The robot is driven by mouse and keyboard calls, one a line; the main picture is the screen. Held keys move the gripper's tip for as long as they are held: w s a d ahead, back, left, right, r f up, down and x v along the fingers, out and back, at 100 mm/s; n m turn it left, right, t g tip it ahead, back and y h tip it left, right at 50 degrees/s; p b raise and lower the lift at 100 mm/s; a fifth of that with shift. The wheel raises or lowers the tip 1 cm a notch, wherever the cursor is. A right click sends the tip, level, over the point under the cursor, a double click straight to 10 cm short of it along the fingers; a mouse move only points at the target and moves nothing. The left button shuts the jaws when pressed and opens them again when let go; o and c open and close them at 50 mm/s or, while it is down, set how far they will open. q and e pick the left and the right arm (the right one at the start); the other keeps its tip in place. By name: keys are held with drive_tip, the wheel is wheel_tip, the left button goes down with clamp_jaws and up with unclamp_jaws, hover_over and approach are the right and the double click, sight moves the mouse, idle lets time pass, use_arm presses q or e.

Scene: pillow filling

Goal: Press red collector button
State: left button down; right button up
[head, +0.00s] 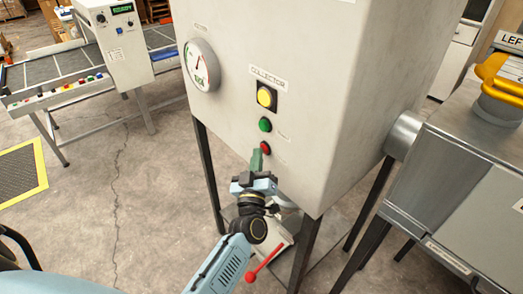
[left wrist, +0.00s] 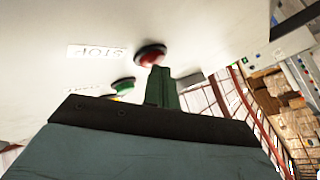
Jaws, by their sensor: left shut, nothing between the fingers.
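The red button (head: 265,148) is on the front face of the white collector cabinet (head: 300,60), below a green button (head: 265,125) and a yellow light (head: 266,97). My left gripper (head: 256,158) is shut, its green fingers just below and left of the red button in the head view. In the left wrist view the red button (left wrist: 150,54) is just beyond the fingertips (left wrist: 160,72), beside a label reading STOP. I cannot tell whether the tips touch the button. The green button (left wrist: 122,86) shows partly behind my gripper. My right gripper is not in view.
A round gauge (head: 201,65) is on the cabinet's left. A conveyor (head: 60,70) with a control box (head: 115,40) stands at the back left. A grey metal machine (head: 450,170) with a yellow handle (head: 500,78) is at the right. The floor at left is mostly clear.

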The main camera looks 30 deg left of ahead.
use_arm(q)
drive_tip(key=shift+s+a+p, duration=0.35)
drive_tip(key=shift+s+p, duration=0.1)
drive_tip(key=shift+s, duration=0.4)
drive_tip(key=s, duration=0.1)
drive_tip(key=s+a+p, duration=0.1)
drive_tip(key=s, duration=0.1)
drive_tip(key=s+a+p, duration=0.1)
drive_tip(key=shift+s, duration=0.3)
idle(0.8)
